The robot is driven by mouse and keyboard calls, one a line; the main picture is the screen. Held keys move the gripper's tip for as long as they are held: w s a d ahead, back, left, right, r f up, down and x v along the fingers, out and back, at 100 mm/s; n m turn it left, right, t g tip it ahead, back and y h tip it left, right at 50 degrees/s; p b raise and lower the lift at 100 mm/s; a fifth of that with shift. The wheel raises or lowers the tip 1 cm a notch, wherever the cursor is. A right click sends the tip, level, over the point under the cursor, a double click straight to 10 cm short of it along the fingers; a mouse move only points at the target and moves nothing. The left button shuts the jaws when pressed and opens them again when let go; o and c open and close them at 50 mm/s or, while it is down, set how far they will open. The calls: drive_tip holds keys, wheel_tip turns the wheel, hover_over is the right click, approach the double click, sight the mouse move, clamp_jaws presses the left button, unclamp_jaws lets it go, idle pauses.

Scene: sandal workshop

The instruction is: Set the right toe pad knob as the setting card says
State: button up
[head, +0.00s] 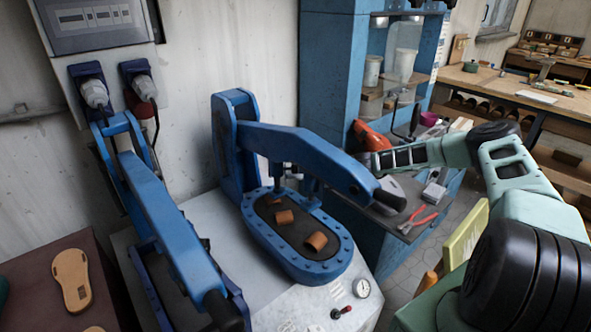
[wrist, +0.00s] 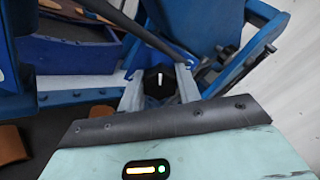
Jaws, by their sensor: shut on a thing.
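In the wrist view a black round knob (wrist: 153,84) with a white pointer line sits between the two grey fingers of my gripper (wrist: 159,80). The fingers are shut on the knob from both sides. The white line points nearly straight up in that picture. In the head view the right blue press (head: 330,160) stands on a pale base. My arm reaches in from the right, and its end is hidden behind the press lever, so the knob and fingers do not show there. I cannot make out a readable setting card in either view.
A second blue press (head: 165,215) stands left. Brown pieces (head: 316,240) lie on the right press's oval bed (head: 260,236). The long lever with a black handle (head: 389,200) lies close to my arm. Red-handled pliers (head: 418,218) lie on a shelf. A sandal sole (head: 72,280) lies left.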

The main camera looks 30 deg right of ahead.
drive_tip(key=m, duration=0.3)
drive_tip(key=shift+m, duration=0.4)
drive_tip(key=m, duration=0.3)
drive_tip(key=shift+m, duration=0.3)
drive_tip(key=m, duration=0.3)
drive_tip(key=shift+m+p, duration=0.3)
drive_tip(key=shift+p, duration=0.05)
drive_tip(key=shift+m, duration=1.9)
drive_tip(key=o, duration=1)
drive_tip(key=shift+c, duration=0.2)
